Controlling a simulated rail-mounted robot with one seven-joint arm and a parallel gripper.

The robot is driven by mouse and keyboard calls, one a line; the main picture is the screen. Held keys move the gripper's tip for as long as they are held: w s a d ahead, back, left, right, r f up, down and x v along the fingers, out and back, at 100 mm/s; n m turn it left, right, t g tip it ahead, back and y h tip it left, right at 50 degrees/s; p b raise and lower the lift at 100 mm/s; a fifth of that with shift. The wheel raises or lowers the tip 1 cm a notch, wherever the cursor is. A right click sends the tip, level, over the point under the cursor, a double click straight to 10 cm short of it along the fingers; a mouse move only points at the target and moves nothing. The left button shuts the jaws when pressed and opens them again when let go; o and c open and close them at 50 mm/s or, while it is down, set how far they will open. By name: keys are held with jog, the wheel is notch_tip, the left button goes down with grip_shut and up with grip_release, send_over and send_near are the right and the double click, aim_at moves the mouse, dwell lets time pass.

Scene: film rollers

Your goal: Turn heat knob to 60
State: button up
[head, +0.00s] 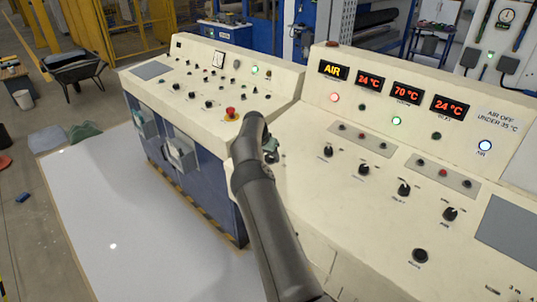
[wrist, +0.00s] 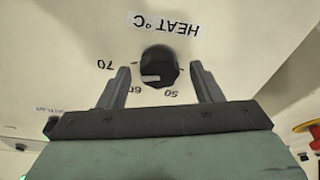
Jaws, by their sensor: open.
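The heat knob (wrist: 160,62) is a round black knob on a cream panel in the wrist view, under an upside-down "HEAT °C" label (wrist: 163,25). Scale marks 70, 60 and 50 run around its lower side. A white mark shows on the knob's lower left, on the side of the 60; I cannot read its exact setting. My gripper (wrist: 160,69) is open, with one finger to each side of the knob and visible gaps between. I cannot tell how deep the fingers reach. In the head view my arm hides the heat knob.
A red emergency button (head: 231,112) on a yellow base sits just left of my arm. The right console has red displays reading 24, 70 (head: 406,93) and 24 °C, plus several black knobs (head: 404,189). The left console (head: 215,85) holds more small knobs.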

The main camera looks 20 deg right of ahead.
jog(key=shift+f, duration=0.15)
jog(key=c, duration=1)
